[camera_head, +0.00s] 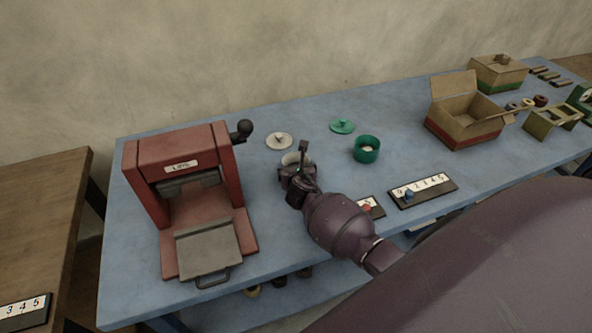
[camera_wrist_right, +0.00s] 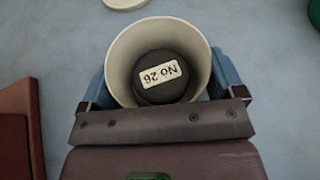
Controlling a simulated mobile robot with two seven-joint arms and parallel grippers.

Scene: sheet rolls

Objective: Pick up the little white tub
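The little white tub (camera_head: 291,159) stands on the blue table, partly hidden by my right gripper (camera_head: 298,168). My left gripper is not in view.
A white lid (camera_head: 279,141) lies behind the tub. A green tub (camera_head: 367,149) and a green lid (camera_head: 343,126) are to its right. A red press (camera_head: 180,150) stands left. Number strips (camera_head: 423,190) and open boxes (camera_head: 465,110) are farther right.

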